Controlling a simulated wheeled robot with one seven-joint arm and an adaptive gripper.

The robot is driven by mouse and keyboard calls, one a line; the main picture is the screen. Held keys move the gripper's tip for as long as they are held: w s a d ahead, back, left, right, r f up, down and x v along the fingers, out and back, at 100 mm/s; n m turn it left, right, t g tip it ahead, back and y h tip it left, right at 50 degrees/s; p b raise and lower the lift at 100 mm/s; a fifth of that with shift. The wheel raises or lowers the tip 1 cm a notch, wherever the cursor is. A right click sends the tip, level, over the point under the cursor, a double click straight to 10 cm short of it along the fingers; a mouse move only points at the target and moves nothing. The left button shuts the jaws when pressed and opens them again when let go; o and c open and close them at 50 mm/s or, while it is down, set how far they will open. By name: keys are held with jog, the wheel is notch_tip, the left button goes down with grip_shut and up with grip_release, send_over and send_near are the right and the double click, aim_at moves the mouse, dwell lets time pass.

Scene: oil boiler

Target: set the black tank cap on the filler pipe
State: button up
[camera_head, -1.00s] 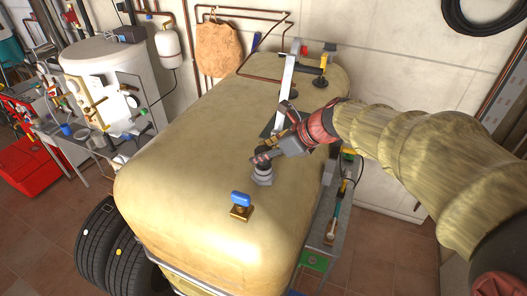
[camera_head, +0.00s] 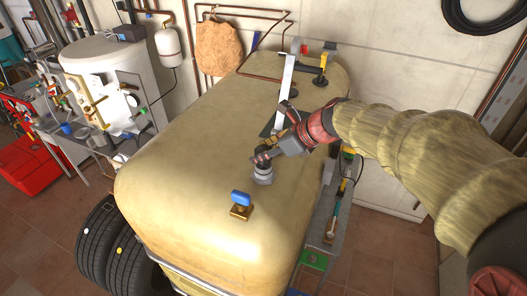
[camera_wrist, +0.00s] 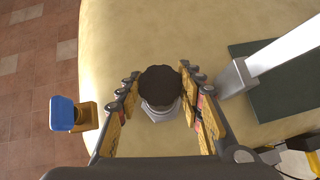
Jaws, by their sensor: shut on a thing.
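The black tank cap (camera_wrist: 160,85) is between the two fingers of my gripper (camera_wrist: 158,97) in the wrist view. My gripper (camera_head: 264,158) is shut on it. The cap is directly over the grey filler pipe (camera_head: 263,175) on top of the beige tank (camera_head: 190,130). The pipe (camera_wrist: 161,112) shows just below the cap in the wrist view. The cap covers the pipe's mouth, so I cannot tell whether it is seated or just above it.
A blue-handled brass valve (camera_head: 241,205) stands on the tank in front of the pipe. A white upright bar (camera_head: 284,95) on a dark plate (camera_wrist: 275,85) rises behind it. Tyres (camera_head: 100,245) lean at the tank's lower left. The tank top to the left is clear.

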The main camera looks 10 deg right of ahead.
jog(key=shift+f+b, duration=0.7)
jog(key=shift+f, duration=0.45)
jog(key=o, duration=1.2)
jog(key=v, duration=1.2)
jog(key=shift+f, duration=0.1)
